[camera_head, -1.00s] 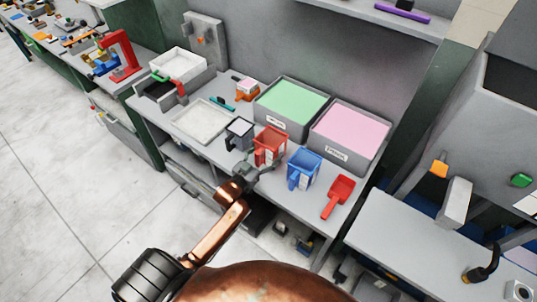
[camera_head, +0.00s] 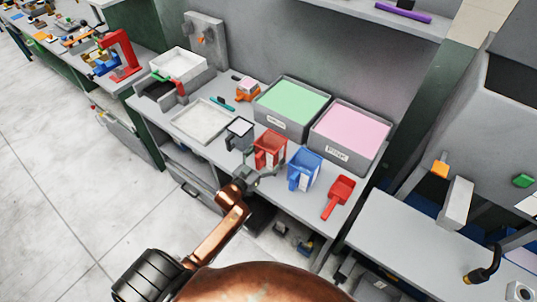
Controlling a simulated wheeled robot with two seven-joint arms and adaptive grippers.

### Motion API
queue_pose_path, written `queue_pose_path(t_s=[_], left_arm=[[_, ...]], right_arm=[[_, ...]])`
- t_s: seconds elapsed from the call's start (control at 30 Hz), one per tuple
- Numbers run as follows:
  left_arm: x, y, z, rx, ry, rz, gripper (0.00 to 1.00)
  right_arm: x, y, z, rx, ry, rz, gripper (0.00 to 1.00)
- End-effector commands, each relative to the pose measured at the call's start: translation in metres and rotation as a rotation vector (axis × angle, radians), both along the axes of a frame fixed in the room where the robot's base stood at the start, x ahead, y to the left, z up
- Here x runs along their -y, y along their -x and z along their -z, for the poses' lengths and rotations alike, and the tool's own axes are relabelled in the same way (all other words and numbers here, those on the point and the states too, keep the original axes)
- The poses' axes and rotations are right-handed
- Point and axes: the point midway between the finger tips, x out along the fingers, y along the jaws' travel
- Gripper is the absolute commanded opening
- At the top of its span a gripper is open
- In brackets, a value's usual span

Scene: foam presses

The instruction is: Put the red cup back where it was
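The red cup (camera_head: 268,147) stands upright on the grey bench, between a dark grey cup (camera_head: 239,132) and a blue cup (camera_head: 304,168). My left gripper (camera_head: 256,174) is at the bench's front edge, just in front of the red cup's lower part. Its fingers are small and partly merged with the cup's base, so I cannot tell whether they touch it or how far apart they are. My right gripper is not in view.
A red scoop (camera_head: 338,197) lies right of the blue cup. Bins of green (camera_head: 291,104) and pink (camera_head: 350,131) material stand behind the cups. A shallow white tray (camera_head: 202,121) lies to the left. An open shelf is below the bench.

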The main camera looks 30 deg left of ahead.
Motion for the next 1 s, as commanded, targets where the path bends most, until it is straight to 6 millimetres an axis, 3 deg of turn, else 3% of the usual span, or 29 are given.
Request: queue_pose_path(t_s=[0.17, 0.5, 0.7, 1.0], left_arm=[[-0.001, 0.011, -0.001, -0.001, 0.0, -0.001, 0.89], [-0.007, 0.079, -0.001, -0.003, -0.001, -0.001, 0.89], [-0.009, 0.109, -0.002, -0.001, 0.0, -0.001, 0.89], [-0.01, 0.12, -0.003, 0.001, 0.0, 0.0, 0.89]], right_arm=[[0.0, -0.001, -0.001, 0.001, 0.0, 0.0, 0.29], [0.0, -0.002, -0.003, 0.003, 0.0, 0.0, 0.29], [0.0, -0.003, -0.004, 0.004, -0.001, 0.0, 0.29], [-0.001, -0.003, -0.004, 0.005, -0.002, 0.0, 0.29]])
